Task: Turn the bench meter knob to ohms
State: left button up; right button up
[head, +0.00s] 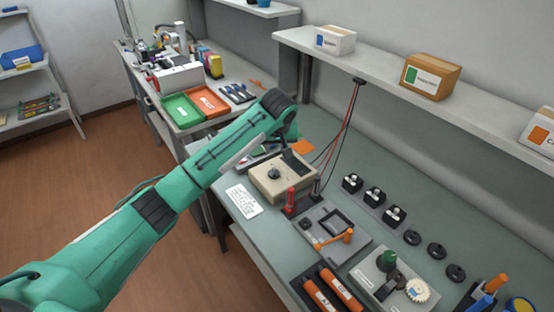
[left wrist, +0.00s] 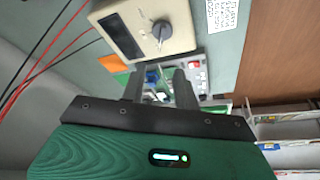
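The bench meter (head: 262,188) is a beige box on the grey bench, with a dark display (head: 297,163) and a dark round knob (head: 274,174) on top. In the left wrist view the meter (left wrist: 178,40) is at the top, with its knob (left wrist: 161,30) and display (left wrist: 119,36). A pale mark shows on the knob; I cannot read the dial labels. My left gripper (left wrist: 158,80) is open and empty, its dark fingers apart, beside the meter and not touching the knob. My right gripper is not in view.
Red and black probes (head: 291,197) stand in front of the meter, with cables rising behind it to the shelf (head: 390,87). A printed card (head: 244,201) lies left of it. Several fixtures and black knobs (head: 412,237) fill the bench to the right.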

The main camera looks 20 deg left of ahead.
aim_at(274, 169)
pick_arm(q)
jog(key=p+x, duration=0.1)
jog(key=x, duration=0.7)
jog(key=shift+s+p, duration=0.1)
jog(key=shift+p, duration=0.25)
jog(key=x, duration=0.3)
jog(key=shift+a+f, duration=0.1)
jog(key=shift+f, duration=0.15)
jog(key=shift+w+f, duration=0.25)
jog(key=shift+f, duration=0.1)
jog(key=shift+w+a+f+p, duration=0.1)
jog(key=shift+f+p, duration=0.15)
jog(key=shift+p, duration=0.05)
jog(key=shift+c, duration=0.2)
grip_shut()
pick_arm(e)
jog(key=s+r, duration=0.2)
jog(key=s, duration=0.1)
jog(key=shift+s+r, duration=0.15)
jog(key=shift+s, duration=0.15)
